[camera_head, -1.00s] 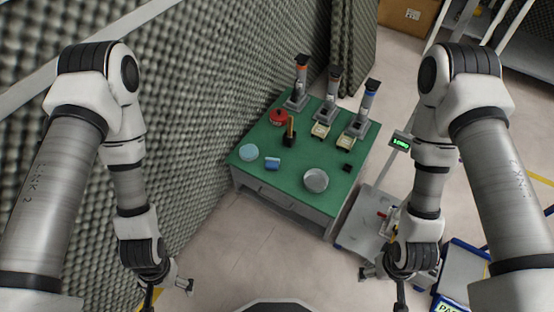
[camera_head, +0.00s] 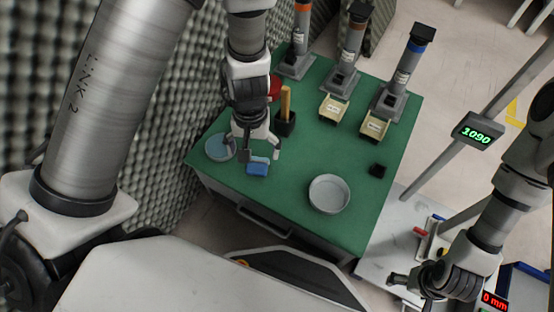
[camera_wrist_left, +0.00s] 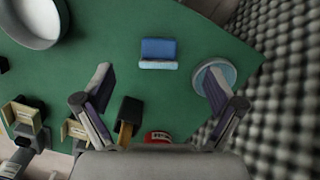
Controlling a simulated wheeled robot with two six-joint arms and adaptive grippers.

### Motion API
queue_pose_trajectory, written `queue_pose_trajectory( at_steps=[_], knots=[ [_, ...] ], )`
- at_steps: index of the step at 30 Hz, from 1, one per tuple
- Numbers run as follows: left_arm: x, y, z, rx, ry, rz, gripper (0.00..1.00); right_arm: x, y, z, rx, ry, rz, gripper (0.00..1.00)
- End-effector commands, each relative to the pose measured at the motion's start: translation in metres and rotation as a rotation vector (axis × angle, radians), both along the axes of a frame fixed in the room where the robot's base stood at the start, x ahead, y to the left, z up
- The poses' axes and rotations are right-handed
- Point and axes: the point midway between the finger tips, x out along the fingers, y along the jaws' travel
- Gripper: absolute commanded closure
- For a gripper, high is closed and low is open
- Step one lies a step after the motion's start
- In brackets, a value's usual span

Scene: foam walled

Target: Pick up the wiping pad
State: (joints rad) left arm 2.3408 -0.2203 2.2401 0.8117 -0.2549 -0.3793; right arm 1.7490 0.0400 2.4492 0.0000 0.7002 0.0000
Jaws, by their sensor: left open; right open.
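The wiping pad (camera_head: 258,166) is a small blue block with a pale light-blue underside, lying on the green table near its front left. It also shows in the left wrist view (camera_wrist_left: 158,52), beyond and between the open fingers. My left gripper (camera_head: 261,154) is open and empty, just above and behind the pad in the head view, apart from it in the wrist view. My right gripper (camera_head: 412,287) is at the lower right, away from the pad, open and empty beside a white cart.
A light-blue disc (camera_head: 220,147) lies left of the pad. A holder with a wooden handle (camera_head: 286,117) stands behind it. A round metal dish (camera_head: 328,194) is to the right. Several dispensers stand at the back. A foam wall (camera_head: 150,130) borders the table's left side.

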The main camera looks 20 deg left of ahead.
Motion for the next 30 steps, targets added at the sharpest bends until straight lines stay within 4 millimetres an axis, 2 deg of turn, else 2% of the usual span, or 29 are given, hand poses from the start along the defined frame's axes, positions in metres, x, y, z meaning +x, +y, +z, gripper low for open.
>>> queue_pose_trajectory(
  at_steps=[1,3,7,14,21,29,30],
  knots=[
    [0.009,0.0,-0.026,0.008,-0.036,-0.008,0.06,0.0,0.0,-0.037,0.0,0.001,0.0,0.18],
    [0.017,-0.001,-0.027,0.015,-0.068,-0.014,0.06,-0.001,0.0,-0.049,0.0,0.001,0.0,0.18],
    [0.023,0.0,-0.027,0.016,-0.093,-0.016,0.06,0.0,0.0,-0.056,0.0,0.0,0.0,0.18],
    [0.024,0.001,-0.053,0.016,-0.092,-0.016,0.06,0.0,0.0,-0.072,0.0,0.0,0.0,0.18],
    [0.027,0.007,-0.097,0.017,-0.091,-0.014,0.06,-0.001,0.0,-0.1,0.0,0.0,0.0,0.18],
    [0.027,0.007,-0.097,0.018,-0.091,-0.016,0.06,0.0,0.0,-0.098,0.0,0.0,0.0,0.18],
    [0.027,0.007,-0.097,0.018,-0.091,-0.016,0.2,0.0,0.0,-0.098,0.0,0.0,0.0,0.18]
  ],
)
